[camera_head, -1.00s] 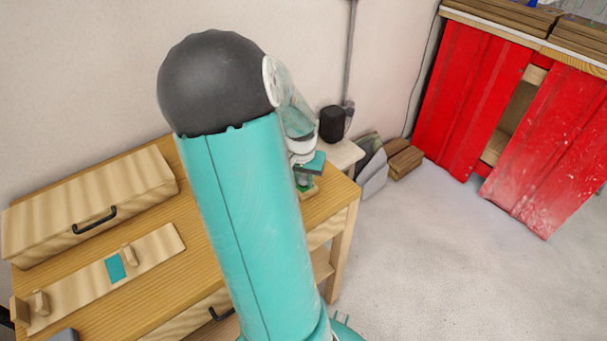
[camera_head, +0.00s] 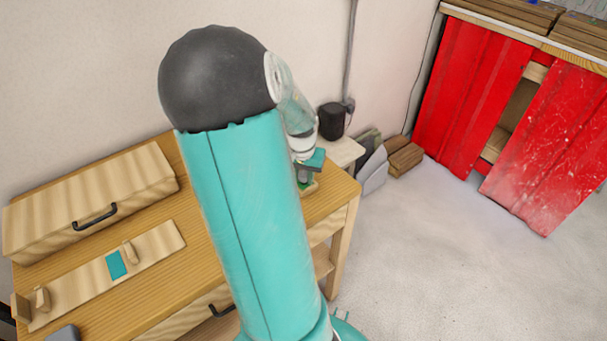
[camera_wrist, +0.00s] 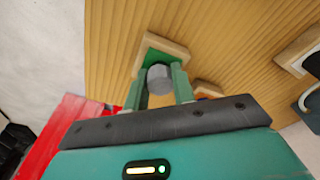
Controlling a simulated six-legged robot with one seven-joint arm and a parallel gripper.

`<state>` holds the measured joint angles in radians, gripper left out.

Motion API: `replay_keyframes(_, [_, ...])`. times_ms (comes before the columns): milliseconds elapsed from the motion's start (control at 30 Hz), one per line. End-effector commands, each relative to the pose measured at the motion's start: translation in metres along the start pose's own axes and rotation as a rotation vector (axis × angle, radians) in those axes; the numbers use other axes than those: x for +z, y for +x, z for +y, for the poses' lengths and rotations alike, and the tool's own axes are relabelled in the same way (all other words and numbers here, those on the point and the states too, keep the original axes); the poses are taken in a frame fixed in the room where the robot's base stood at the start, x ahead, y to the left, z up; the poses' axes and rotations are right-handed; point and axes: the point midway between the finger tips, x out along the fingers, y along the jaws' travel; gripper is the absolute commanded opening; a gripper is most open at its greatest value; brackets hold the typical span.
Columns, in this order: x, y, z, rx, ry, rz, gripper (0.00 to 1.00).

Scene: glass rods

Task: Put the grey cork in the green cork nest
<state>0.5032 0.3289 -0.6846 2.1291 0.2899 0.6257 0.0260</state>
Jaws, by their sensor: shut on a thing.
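The grey cork (camera_wrist: 159,76) is between the green fingers of my gripper (camera_wrist: 159,82) in the wrist view, and the gripper is shut on it. The green cork nest (camera_wrist: 148,54), a wooden-edged block with a green face, lies just beyond and beneath the cork. I cannot tell whether the cork touches it. In the head view my gripper (camera_head: 304,172) is at the table's right end, partly hidden by my arm, and the nest's wooden edge (camera_head: 309,188) shows just below it.
The wooden table (camera_head: 200,252) carries a wooden case with a black handle (camera_head: 95,217) and a wooden board with a teal patch (camera_head: 117,265). In the wrist view a small wooden piece (camera_wrist: 207,89) sits right of the fingers. A dark cylinder (camera_head: 331,121) stands behind the table.

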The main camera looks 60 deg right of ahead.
Motion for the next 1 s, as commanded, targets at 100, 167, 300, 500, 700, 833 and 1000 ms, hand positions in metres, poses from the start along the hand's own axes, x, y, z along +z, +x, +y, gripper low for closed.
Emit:
replay_keyframes(100, [0.0, 0.0, 0.0, 0.0, 0.0, 0.0, 0.04])
replay_keyframes(167, [0.0, 0.0, 0.0, 0.0, 0.0, 0.0, 0.04])
replay_keyframes(300, [0.0, 0.001, 0.0, 0.0, 0.0, 0.0, 0.04])
replay_keyframes(500, [0.0, 0.002, 0.0, 0.0, 0.0, 0.0, 0.04])
replay_keyframes(700, [0.0, -0.003, 0.0, -0.001, 0.0, 0.0, 0.04])
replay_keyframes(833, [-0.001, -0.006, 0.0, -0.001, 0.0, 0.0, 0.04])
replay_keyframes(1000, [-0.002, -0.011, -0.001, -0.001, -0.001, 0.001, 0.04])
